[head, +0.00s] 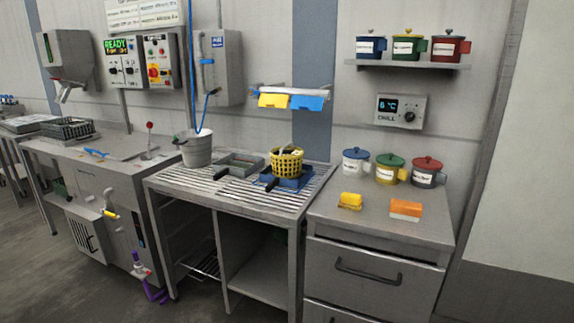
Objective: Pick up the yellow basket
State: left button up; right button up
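The yellow basket (286,165) is a round, open-mesh basket standing upright on the slatted metal counter. It rests in or on a blue tray-like item (297,183), and a dark handle-like piece sticks out at the lower left. Something pale shows at the basket's top, too small to make out. Neither of my grippers is in the head view.
A grey bucket (196,149) with a blue hose above it and a grey tray (240,163) stand left of the basket. Lidded pots (390,168) and yellow and orange blocks (405,210) are on the right cabinet. A low shelf (291,92) hangs behind.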

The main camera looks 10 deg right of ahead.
aim_at(285, 167)
jog(key=i+j+z, duration=0.2)
jog(key=i+j, duration=0.3)
jog(key=i, duration=0.2)
jog(key=i+j+z, duration=0.2)
jog(key=i+j, duration=0.35)
jog(key=i, duration=0.15)
